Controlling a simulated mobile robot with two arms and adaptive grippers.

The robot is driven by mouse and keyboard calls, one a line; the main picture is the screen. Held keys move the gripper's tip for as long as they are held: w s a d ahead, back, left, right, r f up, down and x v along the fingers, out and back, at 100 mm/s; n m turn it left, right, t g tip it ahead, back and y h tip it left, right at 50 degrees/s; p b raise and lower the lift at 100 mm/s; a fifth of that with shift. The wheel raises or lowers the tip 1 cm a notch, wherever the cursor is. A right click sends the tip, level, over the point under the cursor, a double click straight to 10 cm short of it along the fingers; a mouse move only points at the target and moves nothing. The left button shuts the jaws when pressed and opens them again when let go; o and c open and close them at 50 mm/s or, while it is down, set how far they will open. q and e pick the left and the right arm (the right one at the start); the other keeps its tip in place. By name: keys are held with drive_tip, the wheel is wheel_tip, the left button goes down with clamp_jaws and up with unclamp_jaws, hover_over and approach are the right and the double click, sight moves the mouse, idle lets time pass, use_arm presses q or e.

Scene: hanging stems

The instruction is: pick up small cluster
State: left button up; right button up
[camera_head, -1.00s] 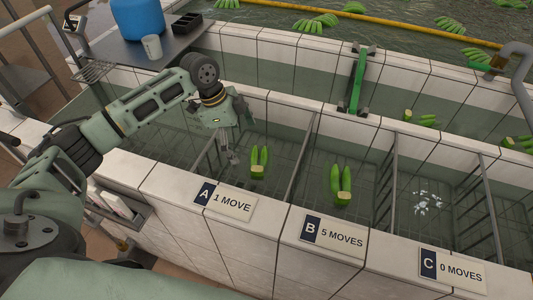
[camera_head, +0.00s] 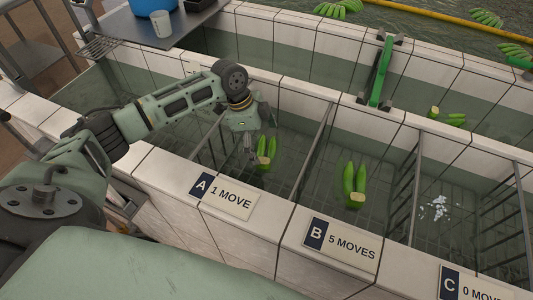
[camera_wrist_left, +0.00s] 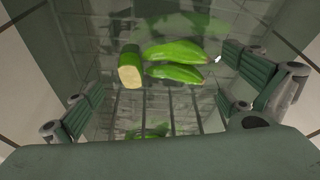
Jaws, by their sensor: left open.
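A small green banana cluster (camera_head: 266,153) with two fingers and a pale cut end lies in the basin compartment behind the sign A. In the left wrist view the cluster (camera_wrist_left: 175,63) lies ahead, its cut end to the left. My left gripper (camera_head: 250,152) is open and empty, pointing down into compartment A, close to the cluster and partly overlapping it in the head view. In the left wrist view its fingers (camera_wrist_left: 160,88) stand apart on either side. A second small cluster (camera_head: 355,187) lies in compartment B. My right gripper does not show.
Tiled walls and metal racks (camera_head: 312,150) divide the compartments. Signs A (camera_head: 228,196), B (camera_head: 340,246) and C (camera_head: 475,288) sit on the front ledge. A green bracket (camera_head: 377,72) straddles the rear wall. More clusters (camera_head: 446,114) lie behind. Compartment C holds white fragments (camera_head: 437,207).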

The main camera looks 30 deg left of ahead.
sight(266, 154)
use_arm(q)
drive_tip(key=x, duration=0.3)
drive_tip(key=shift+d+f, duration=0.1)
drive_tip(key=shift+f, duration=0.1)
drive_tip(key=shift+s, duration=0.1)
drive_tip(key=c, duration=1.3)
